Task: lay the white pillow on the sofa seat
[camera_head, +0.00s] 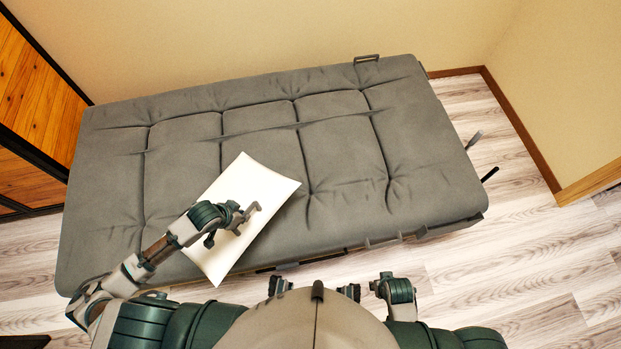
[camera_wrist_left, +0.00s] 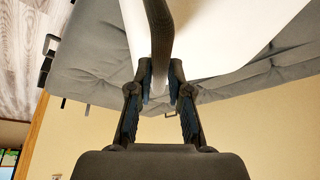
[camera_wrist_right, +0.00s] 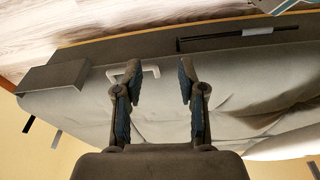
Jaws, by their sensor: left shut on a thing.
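The white pillow (camera_head: 232,185) is over the front left part of the grey sofa seat (camera_head: 340,150) in the head view, set slantwise, its near corner past the front edge. I cannot tell whether it touches the seat. My right gripper (camera_wrist_right: 158,75) is open in the right wrist view, with nothing seen held, facing the sofa's front side.
A small pale handle (camera_wrist_right: 150,72) shows beyond my right fingers. Dark bars stick out at the sofa's right end (camera_head: 489,174). A wooden panel (camera_head: 35,85) stands at the left, and a wall is behind. The pale wood floor (camera_head: 530,250) is clear at the right.

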